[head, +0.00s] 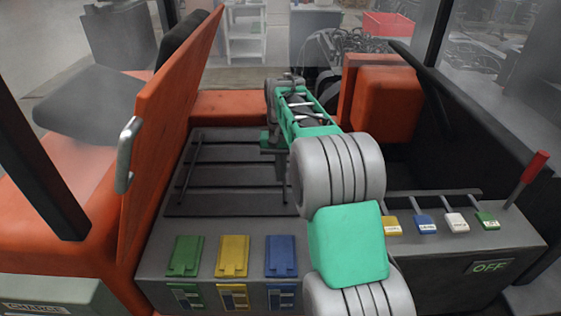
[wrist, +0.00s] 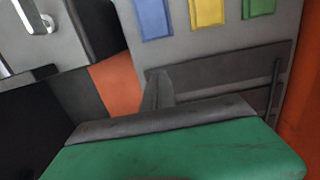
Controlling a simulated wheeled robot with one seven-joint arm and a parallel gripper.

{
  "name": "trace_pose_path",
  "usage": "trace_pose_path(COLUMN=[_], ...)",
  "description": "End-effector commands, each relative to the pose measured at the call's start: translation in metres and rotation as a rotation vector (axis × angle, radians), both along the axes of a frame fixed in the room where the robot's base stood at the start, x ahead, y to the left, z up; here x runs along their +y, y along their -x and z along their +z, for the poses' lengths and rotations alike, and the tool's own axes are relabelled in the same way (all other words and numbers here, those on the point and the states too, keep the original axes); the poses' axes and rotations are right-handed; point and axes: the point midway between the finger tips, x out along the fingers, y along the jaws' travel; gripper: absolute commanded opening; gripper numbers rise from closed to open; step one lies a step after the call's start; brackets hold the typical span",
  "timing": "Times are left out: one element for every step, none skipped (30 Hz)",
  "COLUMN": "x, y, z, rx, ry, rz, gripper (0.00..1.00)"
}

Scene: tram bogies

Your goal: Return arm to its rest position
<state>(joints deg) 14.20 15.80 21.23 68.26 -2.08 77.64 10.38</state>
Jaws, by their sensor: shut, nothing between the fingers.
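My arm rises from the bottom of the head view and reaches forward over the grey machine deck (head: 225,225). My gripper (head: 281,178) hangs at its far end, pointing down over the right side of a dark slatted panel (head: 225,188). In the wrist view my gripper (wrist: 158,92) shows as one grey finger shape and is shut, with nothing held. The dark panel (wrist: 225,85) lies beyond it there. I cannot tell the exact gap between the fingertips and the deck.
Green (head: 185,255), yellow (head: 232,255) and blue (head: 281,255) flaps line the deck's near edge. A raised orange panel (head: 170,130) with a grey handle stands left. An orange block (head: 388,105) and red lever (head: 527,178) are right.

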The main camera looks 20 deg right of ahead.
Motion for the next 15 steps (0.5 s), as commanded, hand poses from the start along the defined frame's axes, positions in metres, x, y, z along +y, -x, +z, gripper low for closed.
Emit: trace_pose_path(x=[-0.001,-0.001,-0.001,-0.001,-0.002,-0.002,-0.002,-0.002,-0.002,-0.002,-0.002,-0.002,-0.002,-0.003,-0.005], y=[-0.001,-0.001,-0.002,-0.001,-0.001,-0.002,-0.002,-0.001,-0.001,-0.001,-0.001,-0.001,-0.004,-0.009,-0.019], z=[0.010,0.016,0.022,0.027,0.031,0.035,0.038,0.040,0.041,0.042,0.043,0.043,0.043,0.043,0.043], rx=[-0.003,-0.003,-0.003,-0.002,-0.001,-0.002,-0.001,0.000,0.000,0.000,0.000,0.000,-0.012,-0.033,-0.072], ry=[0.000,0.000,0.001,0.001,0.000,0.000,0.000,0.000,0.000,0.000,0.000,0.000,0.000,0.004,0.013], rz=[-0.001,-0.002,-0.003,-0.003,-0.003,-0.002,-0.003,-0.003,-0.003,-0.003,-0.002,0.008,0.021,0.036,0.055], gripper=[0.00,0.00,0.00,0.00,0.00,0.00,0.00,0.00,0.00,0.00,0.00,0.00,0.00,0.00,0.00])
